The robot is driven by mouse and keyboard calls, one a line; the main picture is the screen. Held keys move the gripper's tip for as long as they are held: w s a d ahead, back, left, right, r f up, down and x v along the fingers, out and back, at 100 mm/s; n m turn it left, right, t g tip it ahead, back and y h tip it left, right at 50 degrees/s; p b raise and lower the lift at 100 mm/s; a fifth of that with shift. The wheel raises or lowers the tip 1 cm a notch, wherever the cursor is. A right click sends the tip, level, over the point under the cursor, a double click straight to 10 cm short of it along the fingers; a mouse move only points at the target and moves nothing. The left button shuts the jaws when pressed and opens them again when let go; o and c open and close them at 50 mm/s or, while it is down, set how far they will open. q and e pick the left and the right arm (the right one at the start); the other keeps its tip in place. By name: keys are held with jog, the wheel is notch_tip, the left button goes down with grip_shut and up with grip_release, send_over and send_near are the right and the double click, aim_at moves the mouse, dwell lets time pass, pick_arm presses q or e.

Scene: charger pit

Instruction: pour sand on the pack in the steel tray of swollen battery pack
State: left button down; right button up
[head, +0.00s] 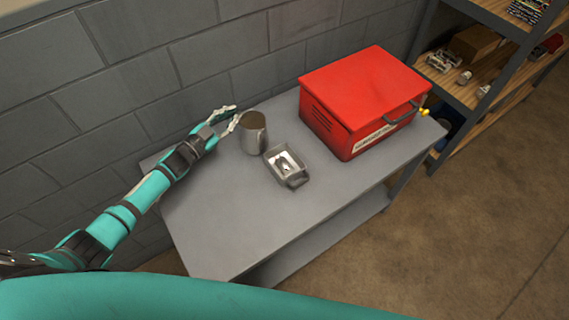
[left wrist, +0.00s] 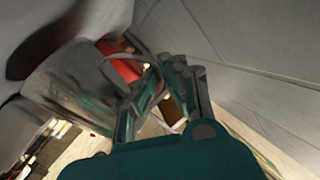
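A grey metal jug (head: 254,135) stands upright on the grey bench, and what is inside it is not clear. Right of it sits a small steel tray (head: 294,180) with a pale silvery pack (head: 284,162) inside. My left gripper (head: 235,116) is just left of the jug, at its handle side. In the left wrist view the jug (left wrist: 75,85) fills the left, and its handle (left wrist: 145,62) loops toward my left gripper (left wrist: 168,85). The fingers are apart, with the handle at or between them; I cannot tell whether they touch it. My right gripper is not in view.
A red metal box (head: 365,95) with a handle stands at the bench's right back. A block wall (head: 130,75) runs behind the bench (head: 225,225). A shelf unit (head: 465,92) stands at the upper right. The bench's front left is clear.

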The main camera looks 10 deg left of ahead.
pick_arm(q)
jog(key=shift+f, duration=0.2)
jog(key=shift+s+d+r+m+h+p, duration=0.15)
jog(key=shift+s+d+r+m, duration=0.2)
jog(key=shift+d+r+m, duration=0.6)
jog(key=shift+s+d+r+m+h+p, duration=0.1)
jog(key=shift+s+d+r+m+p, duration=0.2)
jog(key=shift+r+m, duration=0.75)
jog(key=shift+s+d+r+m+h+p, duration=0.1)
jog(key=shift+s+d+r+m, duration=0.45)
jog(key=shift+m, duration=0.85)
jog(key=shift+s+d+r+m+b, duration=0.15)
jog(key=shift+d+m+b, duration=0.1)
jog(key=shift+m, duration=0.25)
jog(key=shift+w+d+r+m+b, duration=0.1)
jog(key=shift+d+m+b, duration=0.15)
jog(key=shift+m, duration=0.25)
jog(key=shift+s+d+m+b, duration=0.2)
jog(key=shift+m+b, duration=0.3)
jog(key=shift+m, duration=0.2)
jog(key=s+d+r+m, duration=0.2)
jog(key=d+r+m, duration=0.1)
jog(key=m, duration=0.4)
jog(key=shift+s+d+r, duration=0.2)
jog(key=shift+s+d, duration=0.15)
jog(key=shift+d, duration=0.4)
